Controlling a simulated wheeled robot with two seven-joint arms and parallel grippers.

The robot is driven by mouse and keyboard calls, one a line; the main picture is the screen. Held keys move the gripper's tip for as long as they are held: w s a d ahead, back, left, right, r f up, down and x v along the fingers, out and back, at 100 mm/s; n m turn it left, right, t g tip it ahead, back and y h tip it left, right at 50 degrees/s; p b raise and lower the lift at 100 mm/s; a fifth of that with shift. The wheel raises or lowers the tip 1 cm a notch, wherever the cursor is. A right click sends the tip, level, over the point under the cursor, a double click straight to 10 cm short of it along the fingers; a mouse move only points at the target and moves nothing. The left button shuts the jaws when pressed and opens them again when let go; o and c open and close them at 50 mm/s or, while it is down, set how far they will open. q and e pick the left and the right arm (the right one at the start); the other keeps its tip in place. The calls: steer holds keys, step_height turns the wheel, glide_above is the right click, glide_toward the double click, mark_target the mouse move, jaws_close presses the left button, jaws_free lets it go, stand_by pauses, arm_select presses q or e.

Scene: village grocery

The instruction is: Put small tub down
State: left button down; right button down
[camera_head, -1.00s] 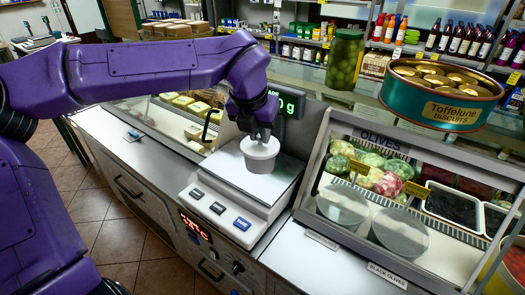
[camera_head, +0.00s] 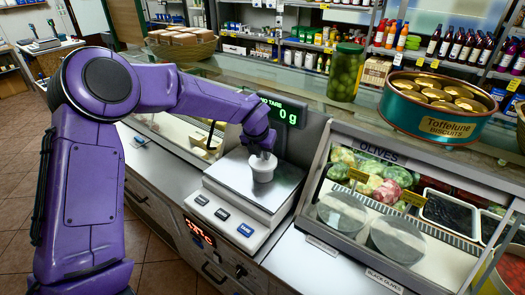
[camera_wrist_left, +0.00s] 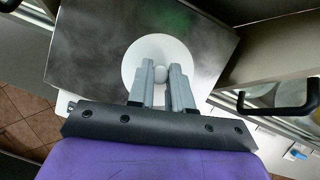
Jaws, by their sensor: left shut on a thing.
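The small tub (camera_head: 263,170) is white and round, upright over the right part of the steel pan (camera_head: 228,173) of the counter scale. My left gripper (camera_head: 262,152) comes from above and is shut on the knob of its lid. In the left wrist view, both fingers (camera_wrist_left: 161,76) close around the pale knob, with the white tub (camera_wrist_left: 148,50) beneath and the pan (camera_wrist_left: 85,55) around it. I cannot tell if the tub's base touches the pan. The scale display (camera_head: 280,108) reads 0 g. My right gripper is not seen.
An olive display case (camera_head: 380,200) with a glass front stands right of the scale. A green jar (camera_head: 345,72) and a biscuit tin (camera_head: 440,106) stand on the glass shelf behind. A cheese case is at the left. The pan's left part is clear.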

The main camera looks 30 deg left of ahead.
arm_select(q)
steer(key=c, duration=1)
jaws_free()
steer(key=shift+c, duration=0.2)
steer(key=shift+s, duration=0.1)
steer(key=shift+r, duration=0.1)
steer(key=b+v, duration=0.2)
steer(key=v, duration=1)
